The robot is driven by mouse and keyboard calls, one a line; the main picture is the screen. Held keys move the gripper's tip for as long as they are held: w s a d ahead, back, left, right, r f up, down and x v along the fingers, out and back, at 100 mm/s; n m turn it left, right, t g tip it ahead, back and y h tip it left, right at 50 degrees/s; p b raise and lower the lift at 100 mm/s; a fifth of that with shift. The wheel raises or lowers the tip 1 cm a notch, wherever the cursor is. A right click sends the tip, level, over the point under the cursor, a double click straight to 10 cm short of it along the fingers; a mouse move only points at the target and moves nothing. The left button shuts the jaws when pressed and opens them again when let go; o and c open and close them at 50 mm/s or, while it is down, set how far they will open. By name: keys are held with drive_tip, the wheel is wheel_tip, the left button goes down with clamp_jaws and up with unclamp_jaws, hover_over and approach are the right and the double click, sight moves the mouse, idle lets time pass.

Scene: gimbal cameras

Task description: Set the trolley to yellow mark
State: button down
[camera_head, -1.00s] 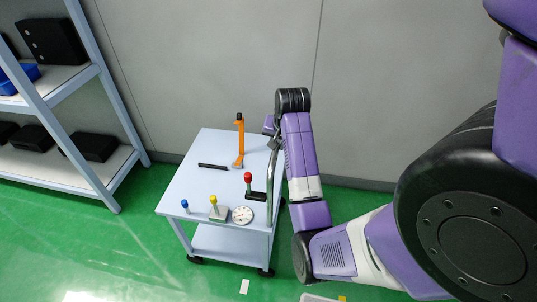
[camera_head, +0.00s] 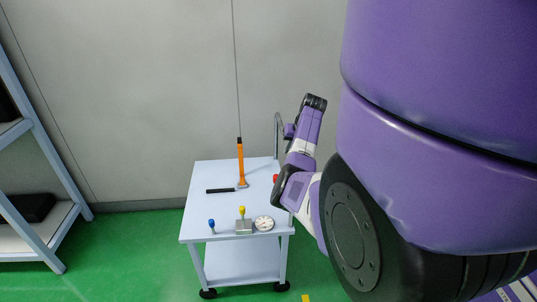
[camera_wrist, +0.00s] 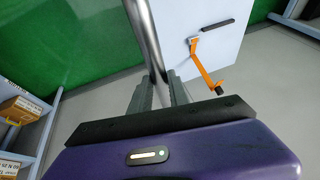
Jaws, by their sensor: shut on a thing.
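The trolley (camera_head: 215,175) is a light blue two-tier cart on black castors, standing on the green floor in the head view. Its curved metal handle (camera_head: 277,140) rises at the right side of the top. My gripper (camera_head: 289,131) is at this handle. In the wrist view, my gripper (camera_wrist: 158,92) has its fingers on either side of the metal handle bar (camera_wrist: 147,40) and is shut on it. A small yellow patch (camera_head: 306,298), possibly the yellow mark, shows on the floor at the bottom edge, right of the trolley and mostly cut off.
A shelf rack (camera_head: 35,135) stands left. A grey wall (camera_head: 130,90) is behind. Floor between rack and trolley is clear.

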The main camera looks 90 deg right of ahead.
drive_tip(key=s+b, duration=0.1)
drive_tip(key=s, duration=0.9)
drive_tip(key=shift+s+d, duration=0.2)
drive_tip(key=shift+d, duration=0.2)
drive_tip(key=c, duration=1.3)
unclamp_jaws()
drive_tip(key=shift+s, duration=0.15)
drive_tip(key=shift+o, duration=0.2)
drive_tip(key=v, duration=0.7)
drive_tip(key=shift+r+b, duration=0.4)
drive_tip(key=shift+a, duration=0.1)
